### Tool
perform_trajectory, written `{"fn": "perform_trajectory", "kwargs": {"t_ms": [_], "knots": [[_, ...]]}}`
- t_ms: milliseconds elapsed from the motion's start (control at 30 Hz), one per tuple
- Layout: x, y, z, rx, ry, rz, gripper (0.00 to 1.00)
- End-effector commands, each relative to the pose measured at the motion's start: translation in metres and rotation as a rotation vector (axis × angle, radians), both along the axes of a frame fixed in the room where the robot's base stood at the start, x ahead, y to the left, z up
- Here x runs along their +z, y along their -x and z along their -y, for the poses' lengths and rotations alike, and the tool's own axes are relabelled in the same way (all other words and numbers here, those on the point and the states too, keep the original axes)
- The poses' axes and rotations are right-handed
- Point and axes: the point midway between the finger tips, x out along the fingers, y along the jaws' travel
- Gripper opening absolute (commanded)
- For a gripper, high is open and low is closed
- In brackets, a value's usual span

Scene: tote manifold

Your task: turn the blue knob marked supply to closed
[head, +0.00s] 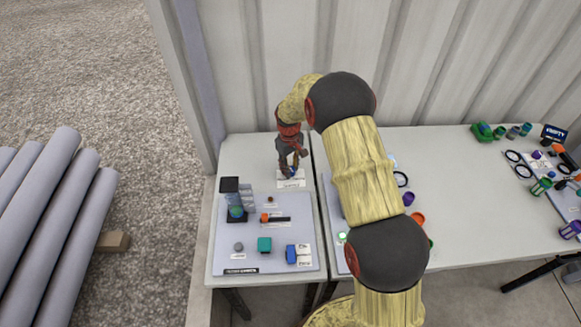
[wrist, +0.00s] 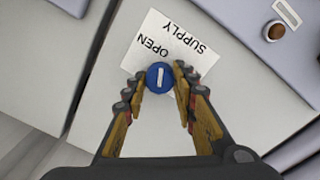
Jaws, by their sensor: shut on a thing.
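The blue knob (wrist: 159,77) is round with a white bar across its face, and it sits between my fingertips in the wrist view. The bar runs nearly up and down in that picture. A white label (wrist: 165,35) beside it reads SUPPLY and OPEN, upside down. My gripper (wrist: 160,80) is shut on the knob, one finger on each side. In the head view my gripper (head: 291,165) points down at the back of the left table, over the white label (head: 291,182). The knob is hidden there by my gripper.
A second table (head: 455,170) with more fittings lies right. A corrugated wall (head: 270,80) stands close behind.

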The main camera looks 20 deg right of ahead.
Motion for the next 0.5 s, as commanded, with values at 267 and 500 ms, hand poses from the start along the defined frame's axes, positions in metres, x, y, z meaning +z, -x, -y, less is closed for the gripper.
{"fn": "perform_trajectory", "kwargs": {"t_ms": [267,500], "knots": [[0.0011,0.0001,-0.0004,-0.24,0.001,-0.001,0.02],[0.0006,0.0,-0.0005,-0.469,0.001,-0.002,0.02]]}}
